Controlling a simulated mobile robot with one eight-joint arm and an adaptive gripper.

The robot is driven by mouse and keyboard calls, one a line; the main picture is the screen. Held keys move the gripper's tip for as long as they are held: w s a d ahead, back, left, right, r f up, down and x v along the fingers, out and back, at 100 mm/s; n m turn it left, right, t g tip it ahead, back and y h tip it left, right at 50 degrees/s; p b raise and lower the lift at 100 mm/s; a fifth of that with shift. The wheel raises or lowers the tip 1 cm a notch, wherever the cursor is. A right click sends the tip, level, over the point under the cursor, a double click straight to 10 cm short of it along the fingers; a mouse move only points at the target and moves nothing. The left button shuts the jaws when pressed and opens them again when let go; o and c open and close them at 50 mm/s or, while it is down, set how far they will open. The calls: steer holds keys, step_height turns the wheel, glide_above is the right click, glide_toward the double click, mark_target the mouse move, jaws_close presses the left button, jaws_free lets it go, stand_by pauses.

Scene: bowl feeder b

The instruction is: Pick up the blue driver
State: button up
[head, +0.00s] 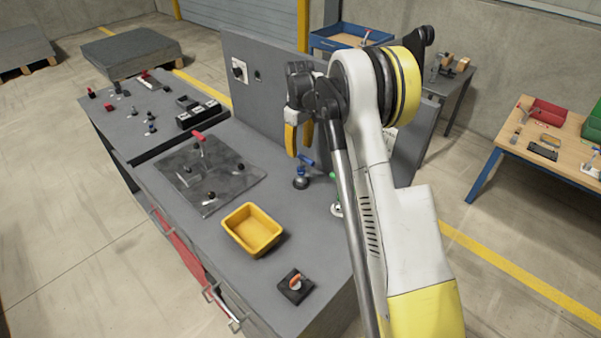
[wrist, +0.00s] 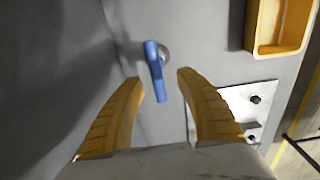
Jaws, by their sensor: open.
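The blue driver (head: 307,161) is at the back of the grey bench, below my gripper in the head view. In the wrist view the blue driver (wrist: 155,72) shows as a long blue handle beside a round grey piece (wrist: 163,52). I cannot tell how the two are joined. My gripper (head: 299,150) is open and points down above the driver. In the wrist view its yellow fingers (wrist: 161,80) lie on either side of the handle's near end, with gaps on both sides. Nothing is held.
A green-topped tool (head: 335,178) stands close to the right of the driver, partly behind my arm. A yellow bin (head: 253,229) and a dark plate (head: 225,185) lie on the bench. An upright grey panel (head: 262,85) rises behind.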

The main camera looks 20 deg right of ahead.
mark_target(301, 159)
steer(key=f, duration=0.5)
steer(key=shift+w+d+f+b, duration=0.1)
steer(key=shift+d+f+b, duration=0.2)
steer(key=shift+b, duration=0.1)
jaws_close()
steer(key=shift+r, duration=0.1)
